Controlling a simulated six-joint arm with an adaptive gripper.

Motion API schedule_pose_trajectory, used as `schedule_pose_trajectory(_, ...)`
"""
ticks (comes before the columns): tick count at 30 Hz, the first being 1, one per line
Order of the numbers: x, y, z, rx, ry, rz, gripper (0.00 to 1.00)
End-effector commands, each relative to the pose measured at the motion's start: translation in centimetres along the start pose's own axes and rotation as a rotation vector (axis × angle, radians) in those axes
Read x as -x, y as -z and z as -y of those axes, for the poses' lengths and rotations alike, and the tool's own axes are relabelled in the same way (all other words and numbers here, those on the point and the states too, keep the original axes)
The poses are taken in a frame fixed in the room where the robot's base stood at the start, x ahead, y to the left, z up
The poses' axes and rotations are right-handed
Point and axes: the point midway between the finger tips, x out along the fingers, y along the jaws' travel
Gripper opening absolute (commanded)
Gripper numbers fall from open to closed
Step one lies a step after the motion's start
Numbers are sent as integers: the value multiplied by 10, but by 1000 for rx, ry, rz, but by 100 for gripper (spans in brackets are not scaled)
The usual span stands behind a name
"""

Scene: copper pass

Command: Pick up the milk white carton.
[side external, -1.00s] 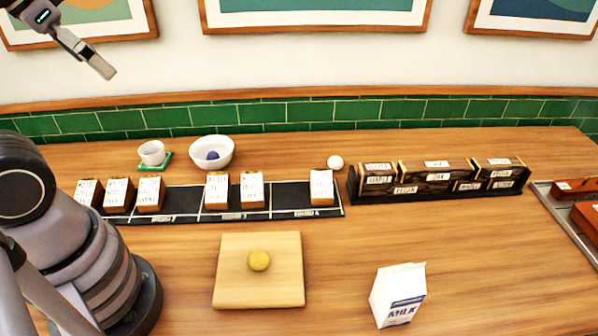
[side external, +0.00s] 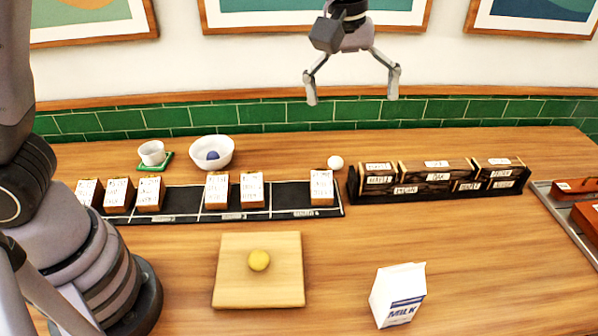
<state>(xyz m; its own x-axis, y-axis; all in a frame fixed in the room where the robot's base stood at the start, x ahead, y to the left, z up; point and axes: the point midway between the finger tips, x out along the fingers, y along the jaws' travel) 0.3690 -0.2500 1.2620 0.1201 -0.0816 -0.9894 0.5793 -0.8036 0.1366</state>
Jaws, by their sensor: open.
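The milk white carton (side external: 398,295) stands upright on the wooden counter at the front right, with blue MILK lettering on its front. My gripper (side external: 352,100) is at the top centre of the side external view, its two fingers spread wide and pointing down. It is empty and appears high above the counter, well apart from the carton. Nothing hides the carton.
A wooden board (side external: 232,290) with a yellow ball (side external: 259,260) lies left of the carton. Behind are a black rack (side external: 180,212) of labelled blocks, a dark labelled stand (side external: 440,192), a white ball (side external: 335,162), a bowl (side external: 212,146) and a cup (side external: 152,152). A tray (side external: 565,215) is at right.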

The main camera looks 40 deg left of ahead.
Motion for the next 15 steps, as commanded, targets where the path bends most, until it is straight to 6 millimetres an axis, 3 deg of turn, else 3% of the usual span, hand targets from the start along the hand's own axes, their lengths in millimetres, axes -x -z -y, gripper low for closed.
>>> schedule_pose_trajectory(1, -29, -18, -25, 36, 33, 18, 98)
schedule_pose_trajectory(3, -60, -41, -51, 101, 65, 29, 98)
schedule_pose_trajectory(6, -99, -71, -75, 178, 103, 34, 98)
schedule_pose_trajectory(10, -131, -97, -89, 242, 134, 33, 98)
schedule_pose_trajectory(15, -154, -106, -91, 270, 147, 30, 98)
